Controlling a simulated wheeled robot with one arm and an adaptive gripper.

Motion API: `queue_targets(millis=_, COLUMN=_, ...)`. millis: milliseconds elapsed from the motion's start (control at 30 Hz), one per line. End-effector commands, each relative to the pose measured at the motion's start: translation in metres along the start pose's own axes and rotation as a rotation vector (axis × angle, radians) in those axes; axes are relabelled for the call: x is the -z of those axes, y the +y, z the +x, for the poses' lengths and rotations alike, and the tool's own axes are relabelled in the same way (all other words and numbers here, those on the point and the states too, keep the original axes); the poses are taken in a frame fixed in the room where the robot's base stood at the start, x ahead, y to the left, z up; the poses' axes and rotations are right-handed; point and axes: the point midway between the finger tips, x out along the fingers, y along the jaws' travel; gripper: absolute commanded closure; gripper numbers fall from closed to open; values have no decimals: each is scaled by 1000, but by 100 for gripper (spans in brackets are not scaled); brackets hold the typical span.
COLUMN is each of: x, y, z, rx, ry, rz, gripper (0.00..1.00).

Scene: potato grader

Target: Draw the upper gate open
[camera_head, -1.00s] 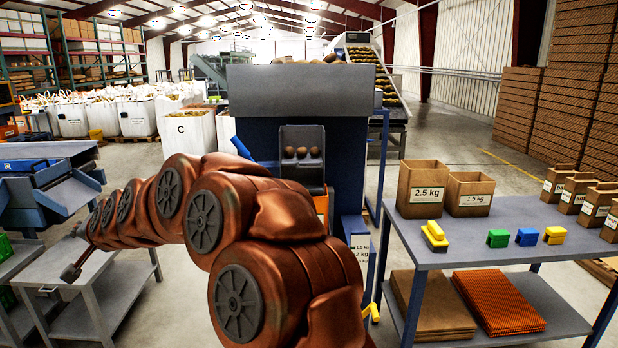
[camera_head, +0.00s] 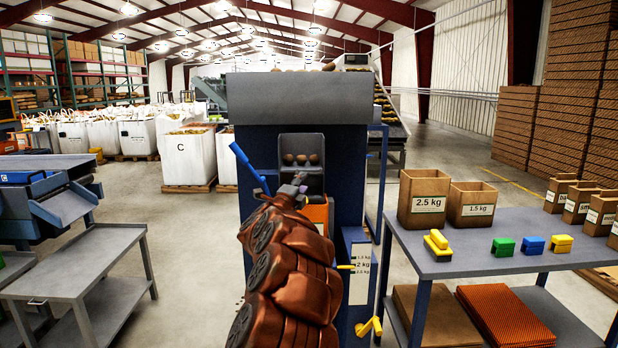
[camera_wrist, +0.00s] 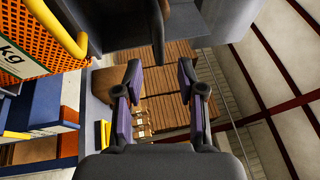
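The blue weighing machine (camera_head: 335,180) stands straight ahead, with a grey hopper (camera_head: 300,100) on top. Several potatoes (camera_head: 302,160) show in its recessed grey opening. A blue lever (camera_head: 250,168) slants out left of the opening; I cannot tell for sure which part is the upper gate. My gripper (camera_head: 291,187) is in front of the opening's lower edge, right of the lever and apart from it. In the wrist view my gripper (camera_wrist: 157,80) is open, with nothing between its fingers. My arm hides the machine's lower left front.
A yellow bar (camera_wrist: 62,30) and orange mesh are close at the wrist view's upper left. A yellow handle (camera_head: 370,327) sits low on the machine. A table (camera_head: 440,262) with paper bags (camera_head: 424,200) stands right; a grey trolley (camera_head: 75,265) stands left. Floor between trolley and machine is clear.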

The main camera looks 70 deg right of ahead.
Motion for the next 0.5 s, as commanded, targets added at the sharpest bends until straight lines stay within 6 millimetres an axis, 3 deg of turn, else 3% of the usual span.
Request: queue_targets(millis=500, x=-2, y=0, z=50, rx=-2, ry=-3, rz=-4, gripper=61)
